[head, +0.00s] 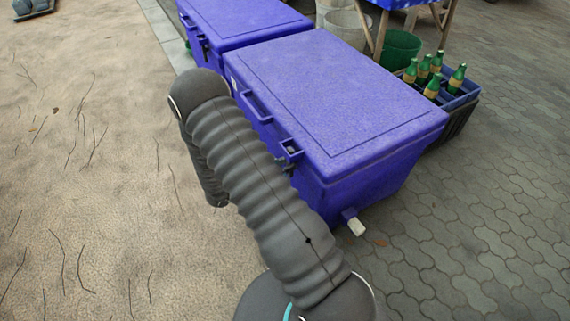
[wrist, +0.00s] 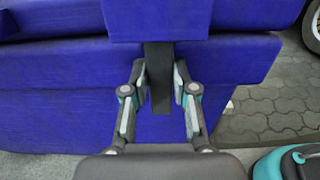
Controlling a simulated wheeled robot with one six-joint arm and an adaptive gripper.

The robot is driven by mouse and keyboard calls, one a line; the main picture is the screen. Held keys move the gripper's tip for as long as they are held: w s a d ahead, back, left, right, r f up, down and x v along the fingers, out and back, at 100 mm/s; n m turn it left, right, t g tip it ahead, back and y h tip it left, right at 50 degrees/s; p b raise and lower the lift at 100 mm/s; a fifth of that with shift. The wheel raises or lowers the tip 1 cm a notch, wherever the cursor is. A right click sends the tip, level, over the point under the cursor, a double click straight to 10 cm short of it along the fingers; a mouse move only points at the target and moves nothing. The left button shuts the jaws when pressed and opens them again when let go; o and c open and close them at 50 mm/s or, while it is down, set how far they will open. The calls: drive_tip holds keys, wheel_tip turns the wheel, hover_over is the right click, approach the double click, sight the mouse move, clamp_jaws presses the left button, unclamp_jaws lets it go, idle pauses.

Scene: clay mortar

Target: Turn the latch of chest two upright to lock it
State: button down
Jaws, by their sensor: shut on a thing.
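Two blue chests stand in a row: a nearer one (head: 335,85) and a farther one (head: 245,18). I cannot read which is chest two. In the wrist view a blue chest front (wrist: 70,115) fills the picture, with a blue block (wrist: 155,20) jutting out at the top. A dark, narrow latch (wrist: 160,103) runs straight up and down in that picture, below the block. My gripper (wrist: 160,76) is shut on the latch, one finger on each side. In the head view my arm hides the gripper and part of the nearer chest's front.
A dark crate with green bottles (head: 435,82) stands behind the nearer chest, beside a green bucket (head: 400,48) and a wooden-legged table (head: 378,30). A pale spout (head: 355,226) sticks out low on the nearer chest. Sandy ground (head: 80,160) at left is open, as is paving at right.

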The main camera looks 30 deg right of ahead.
drive_tip(key=c, duration=0.9)
unclamp_jaws()
drive_tip(key=shift+a, duration=0.1)
drive_tip(key=a, duration=1.1)
drive_tip(key=shift+s+a, duration=0.25)
drive_tip(key=shift+a, duration=0.15)
